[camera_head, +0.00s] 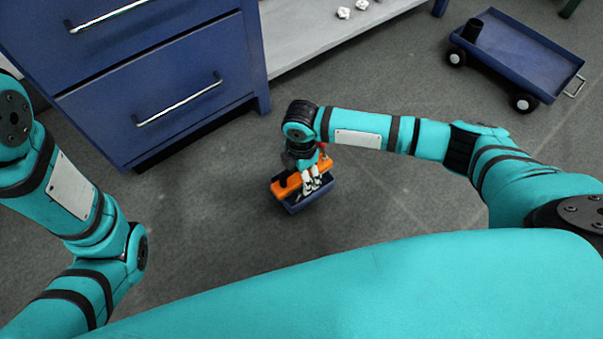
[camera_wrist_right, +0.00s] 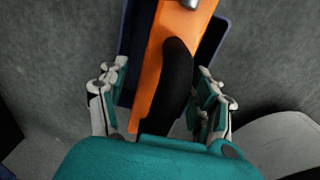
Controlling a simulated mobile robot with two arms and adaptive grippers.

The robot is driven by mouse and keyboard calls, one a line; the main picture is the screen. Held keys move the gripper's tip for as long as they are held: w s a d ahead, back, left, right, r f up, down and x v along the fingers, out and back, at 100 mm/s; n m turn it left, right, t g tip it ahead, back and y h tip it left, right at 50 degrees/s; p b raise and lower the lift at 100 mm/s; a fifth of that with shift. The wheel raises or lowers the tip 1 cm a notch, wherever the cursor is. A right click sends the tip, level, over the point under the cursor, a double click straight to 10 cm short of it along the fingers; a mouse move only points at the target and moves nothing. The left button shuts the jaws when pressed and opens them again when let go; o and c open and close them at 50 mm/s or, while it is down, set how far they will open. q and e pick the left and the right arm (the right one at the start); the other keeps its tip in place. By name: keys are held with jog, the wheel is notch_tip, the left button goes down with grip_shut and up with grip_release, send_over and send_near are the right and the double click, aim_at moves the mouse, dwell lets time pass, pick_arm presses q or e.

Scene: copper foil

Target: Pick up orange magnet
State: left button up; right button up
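The orange magnet (camera_head: 288,186) lies in or on a small dark blue box (camera_head: 308,200) on the floor. In the right wrist view the magnet (camera_wrist_right: 153,85) shows as a long orange bar with a curved black part on it and a metal piece near its top. My right gripper (camera_head: 312,183) is right above it, pointing down. In the wrist view its fingers (camera_wrist_right: 160,92) are spread, one on each side of the magnet, with a gap at the left. Whether either finger touches it I cannot tell. My left gripper is out of view; only the left arm shows.
A blue drawer cabinet (camera_head: 160,85) with metal handles stands at the upper left. A light grey low shelf (camera_head: 310,35) beside it holds small white pieces (camera_head: 344,12). A blue cart (camera_head: 515,50) with a dark cylinder (camera_head: 472,30) stands at the upper right. Grey floor around the box is clear.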

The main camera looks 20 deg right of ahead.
grip_shut()
jog(key=shift+r, duration=0.15)
dwell(0.4)
